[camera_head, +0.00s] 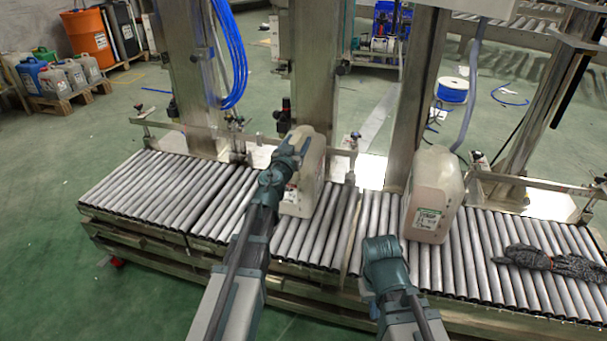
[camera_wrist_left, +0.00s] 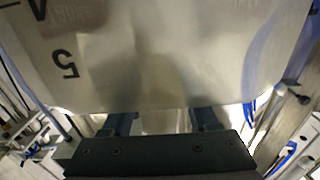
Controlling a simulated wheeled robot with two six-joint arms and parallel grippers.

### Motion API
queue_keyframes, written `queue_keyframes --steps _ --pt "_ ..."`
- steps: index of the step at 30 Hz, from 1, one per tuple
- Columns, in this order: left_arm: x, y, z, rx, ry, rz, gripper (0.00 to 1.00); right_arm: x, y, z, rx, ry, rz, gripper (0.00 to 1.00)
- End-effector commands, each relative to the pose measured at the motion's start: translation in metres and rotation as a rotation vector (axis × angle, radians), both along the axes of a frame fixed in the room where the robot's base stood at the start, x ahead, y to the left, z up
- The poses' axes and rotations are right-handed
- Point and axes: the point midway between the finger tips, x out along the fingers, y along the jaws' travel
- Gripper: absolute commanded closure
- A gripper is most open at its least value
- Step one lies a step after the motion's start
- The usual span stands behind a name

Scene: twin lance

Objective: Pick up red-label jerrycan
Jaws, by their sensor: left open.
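A cream jerrycan (camera_head: 312,187) stands upright on the roller conveyor, left of centre, with a small, partly hidden label that looks reddish. My left gripper (camera_head: 297,143) is at its upper part, covering some of its top and front. In the left wrist view, the pale can wall with a "5" mark (camera_wrist_left: 165,60) fills the top. The left fingers (camera_wrist_left: 163,122) are apart there, with a pale part visible between them; I cannot tell whether they touch it. My right gripper (camera_head: 384,250) is over the conveyor's front edge, apart from both cans; its jaw opening is not clear.
A second cream jerrycan (camera_head: 434,195) with a green label stands on the rollers to the right. A dark grey glove or cloth (camera_head: 553,262) lies further right. Metal posts and a rail stand behind the conveyor (camera_head: 140,190). The rollers at the left are clear.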

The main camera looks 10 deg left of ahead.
Motion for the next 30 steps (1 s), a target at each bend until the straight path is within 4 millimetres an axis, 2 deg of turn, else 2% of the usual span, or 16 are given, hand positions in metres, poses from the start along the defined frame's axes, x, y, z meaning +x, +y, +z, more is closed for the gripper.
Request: queue_keyframes --steps 4,12,14,30 --pt "-0.001 -0.0003 0.0 0.0 0.0 0.0 0.42 0.0 0.0001 0.0 0.0 0.0 0.0 1.0" --pt "-0.001 -0.0005 0.0 0.0 0.0 0.0 0.91 0.0 0.0001 0.0 0.0 0.0 0.0 1.0" --pt "-0.001 -0.0006 0.0 0.0 0.0 0.0 1.0 0.0 0.0001 0.0 0.0 0.0 0.0 1.0" --pt "-0.001 -0.0007 0.0 0.0 0.0 0.0 1.0 0.0 0.0001 0.0 0.0 0.0 0.0 1.0"
